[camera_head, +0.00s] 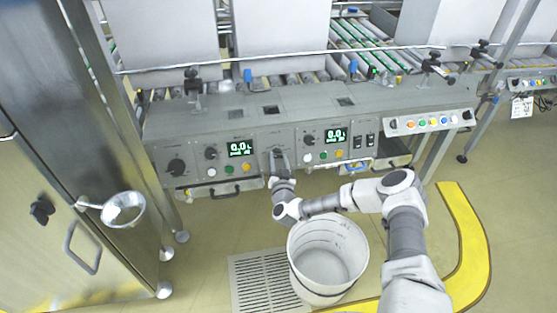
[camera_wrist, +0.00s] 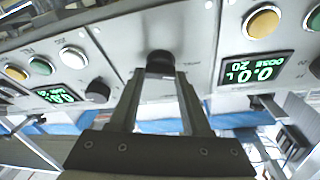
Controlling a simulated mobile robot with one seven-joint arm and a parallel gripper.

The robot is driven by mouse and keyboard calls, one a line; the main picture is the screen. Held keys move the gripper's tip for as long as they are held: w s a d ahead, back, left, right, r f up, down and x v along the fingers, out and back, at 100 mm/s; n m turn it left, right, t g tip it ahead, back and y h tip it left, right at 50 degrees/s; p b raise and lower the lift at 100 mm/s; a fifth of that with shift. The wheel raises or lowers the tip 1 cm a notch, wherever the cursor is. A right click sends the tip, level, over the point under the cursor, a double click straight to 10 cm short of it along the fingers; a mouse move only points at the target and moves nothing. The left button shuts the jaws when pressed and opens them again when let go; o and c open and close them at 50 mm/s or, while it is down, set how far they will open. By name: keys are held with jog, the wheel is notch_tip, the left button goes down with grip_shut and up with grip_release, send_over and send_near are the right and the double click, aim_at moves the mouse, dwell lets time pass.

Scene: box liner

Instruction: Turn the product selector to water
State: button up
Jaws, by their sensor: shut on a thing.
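The grey control panel (camera_head: 225,150) spans the middle of the head view. A dark knob (camera_wrist: 160,60) sits between the panel's two green displays; its labels are too small to read, but it fits the product selector. My gripper (camera_head: 279,158) reaches this spot from below. In the wrist view my gripper (camera_wrist: 161,72) has its two fingers on either side of the knob, shut on it. The fingers hide part of the knob, and which way it points cannot be told.
Two green displays, left (camera_head: 240,148) and right (camera_head: 336,135), both read 0.0 L. A white bucket (camera_head: 327,262) stands on the floor below my arm.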

grip_shut()
